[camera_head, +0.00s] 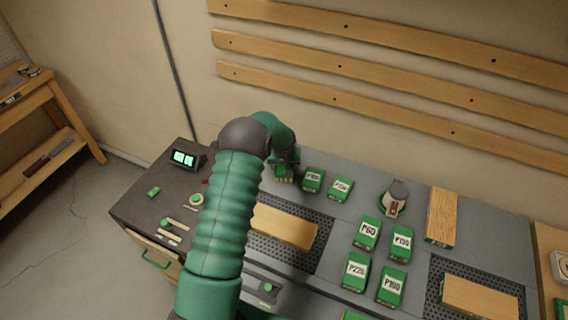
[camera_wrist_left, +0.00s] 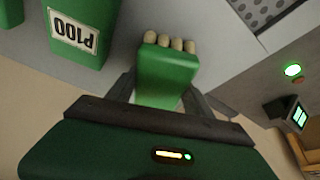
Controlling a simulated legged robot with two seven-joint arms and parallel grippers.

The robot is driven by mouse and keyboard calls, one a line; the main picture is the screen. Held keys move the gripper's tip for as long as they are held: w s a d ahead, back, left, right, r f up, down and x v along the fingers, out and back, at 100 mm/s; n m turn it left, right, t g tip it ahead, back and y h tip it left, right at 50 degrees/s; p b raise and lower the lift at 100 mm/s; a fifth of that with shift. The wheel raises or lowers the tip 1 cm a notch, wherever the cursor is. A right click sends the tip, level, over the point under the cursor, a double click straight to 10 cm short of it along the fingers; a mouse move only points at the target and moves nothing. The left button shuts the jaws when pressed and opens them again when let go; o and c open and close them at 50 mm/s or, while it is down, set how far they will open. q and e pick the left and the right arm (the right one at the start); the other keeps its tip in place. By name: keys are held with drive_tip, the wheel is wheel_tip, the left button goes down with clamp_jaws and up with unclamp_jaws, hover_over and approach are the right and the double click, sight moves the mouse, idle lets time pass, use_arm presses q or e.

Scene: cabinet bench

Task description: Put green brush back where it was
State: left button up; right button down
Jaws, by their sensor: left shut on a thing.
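The green brush (camera_wrist_left: 167,75) is a green block with a row of pale bristle tufts along one end. In the left wrist view it sits between the fingers of my left gripper (camera_wrist_left: 165,98), which is shut on it. In the head view the brush (camera_head: 284,172) shows at the back of the bench, just left of a green P100 block (camera_head: 312,179). My left gripper (camera_head: 285,158) is there too, partly hidden by its own arm. I cannot tell whether the brush touches the bench top. My right gripper is not in view.
Several green labelled blocks stand on the grey bench (camera_head: 408,178), including P60 (camera_head: 367,232) and P220 (camera_head: 355,270). A wooden board (camera_head: 285,228) lies on a perforated panel. A round sander-like tool (camera_head: 394,199) and an upright wood block (camera_head: 441,215) stand right. A display (camera_head: 184,159) is at left.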

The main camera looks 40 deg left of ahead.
use_arm(q)
drive_tip(key=shift+w+d, duration=0.15)
drive_tip(key=shift+d, duration=0.1)
drive_tip(key=o, duration=1.2)
drive_tip(key=shift+o, duration=0.6)
drive_tip(key=shift+a, duration=0.1)
drive_tip(key=shift+a, duration=0.1)
